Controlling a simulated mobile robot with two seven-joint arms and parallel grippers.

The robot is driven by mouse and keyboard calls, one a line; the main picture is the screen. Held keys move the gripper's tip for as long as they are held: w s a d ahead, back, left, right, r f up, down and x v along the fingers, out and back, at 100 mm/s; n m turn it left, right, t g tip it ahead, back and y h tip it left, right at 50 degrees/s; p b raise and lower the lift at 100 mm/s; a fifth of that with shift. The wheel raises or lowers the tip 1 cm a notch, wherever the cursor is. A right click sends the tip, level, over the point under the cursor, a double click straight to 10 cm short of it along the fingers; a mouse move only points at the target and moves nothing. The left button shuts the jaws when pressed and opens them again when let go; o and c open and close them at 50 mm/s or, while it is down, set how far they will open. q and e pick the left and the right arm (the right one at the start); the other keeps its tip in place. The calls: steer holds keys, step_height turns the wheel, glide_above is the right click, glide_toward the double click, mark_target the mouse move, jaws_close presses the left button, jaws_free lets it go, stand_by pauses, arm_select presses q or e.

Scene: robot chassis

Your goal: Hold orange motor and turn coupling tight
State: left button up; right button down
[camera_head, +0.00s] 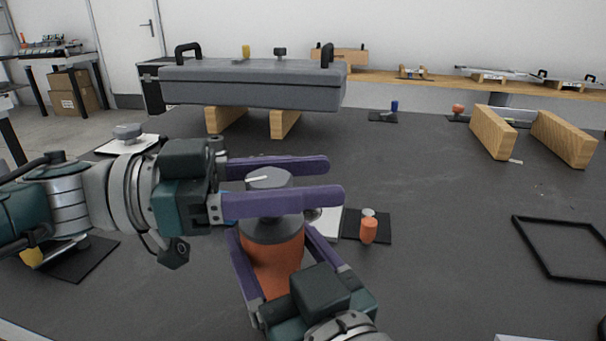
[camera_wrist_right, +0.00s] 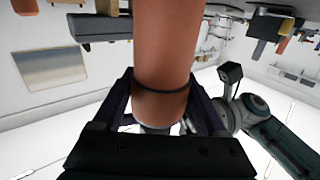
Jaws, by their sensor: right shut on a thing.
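An orange motor (camera_head: 272,262) with a dark grey upper collar stands upright at the bottom middle of the head view. My right gripper (camera_head: 276,240) is shut on it, one purple finger on each side. In the right wrist view the motor (camera_wrist_right: 165,50) fills the space between the fingers (camera_wrist_right: 163,105). A grey coupling (camera_head: 268,180) with a pale mark on its top sits above the motor. My left gripper (camera_head: 336,180) reaches in from the left, with one finger behind the coupling and one in front. The front finger hides its lower part; I cannot tell whether the fingers touch it.
A small orange part (camera_head: 368,230) stands on a black mat just right of the grippers. A large grey case (camera_head: 250,85) rests on wooden blocks at the back. More wooden blocks (camera_head: 493,132) and a black frame (camera_head: 560,275) lie right.

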arm_select(q)
steer(key=o, duration=0.5)
steer(key=shift+c, duration=0.2)
steer(key=a, duration=1.2)
steer(key=shift+s, duration=0.35)
